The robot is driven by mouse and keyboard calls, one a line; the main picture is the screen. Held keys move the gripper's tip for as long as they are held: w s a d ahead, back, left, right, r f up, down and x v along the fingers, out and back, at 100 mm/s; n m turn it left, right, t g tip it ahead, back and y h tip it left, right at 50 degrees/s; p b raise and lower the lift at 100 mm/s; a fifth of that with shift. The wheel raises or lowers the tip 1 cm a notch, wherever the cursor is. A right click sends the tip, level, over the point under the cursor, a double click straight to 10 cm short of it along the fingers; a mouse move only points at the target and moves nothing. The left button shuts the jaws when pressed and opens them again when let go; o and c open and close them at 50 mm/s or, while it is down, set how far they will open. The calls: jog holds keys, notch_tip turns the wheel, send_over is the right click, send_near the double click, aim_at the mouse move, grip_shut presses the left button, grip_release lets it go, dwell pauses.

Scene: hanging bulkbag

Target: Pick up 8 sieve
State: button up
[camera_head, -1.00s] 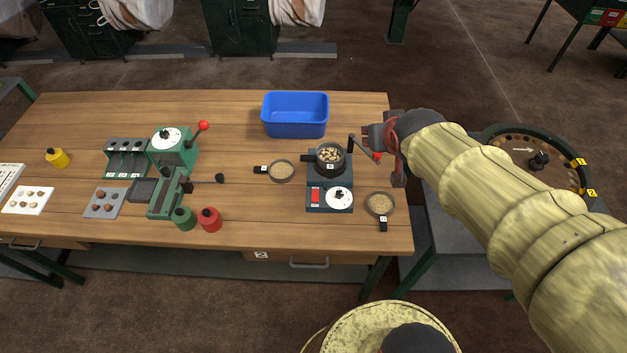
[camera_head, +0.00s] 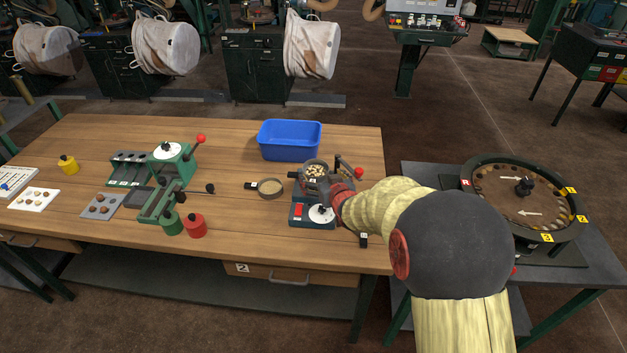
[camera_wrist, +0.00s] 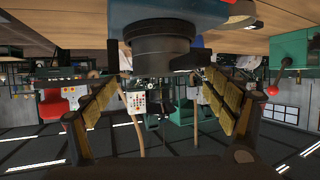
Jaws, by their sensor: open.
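A dark round sieve (camera_head: 316,168) with pale pieces in it sits on top of the small dial machine (camera_head: 312,213). A second sieve (camera_head: 271,189) with fine grain lies on the table to its left, and its tag is too small to read. A third sieve is hidden behind my arm; only its dark handle tag (camera_head: 364,240) shows. My gripper (camera_head: 335,197) is at the right front of the dial machine, partly hidden by my arm. In the wrist view, which is upside down, my open gripper (camera_wrist: 165,78) has its fingers on either side of a dark cylinder (camera_wrist: 160,47).
A blue bin (camera_head: 290,140) stands behind the machine. A lever with a red knob (camera_head: 359,172) rises close to my gripper. A green press (camera_head: 172,165) and red and green weights stand left. A round rotary tray (camera_head: 525,200) is on the right-hand table.

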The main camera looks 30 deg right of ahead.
aim_at(313, 167)
jog(key=b+x, duration=0.2)
jog(key=x, duration=0.2)
jog(key=shift+w+a+f, duration=0.1)
jog(key=shift+w, duration=0.25)
jog(key=shift+c, duration=0.4)
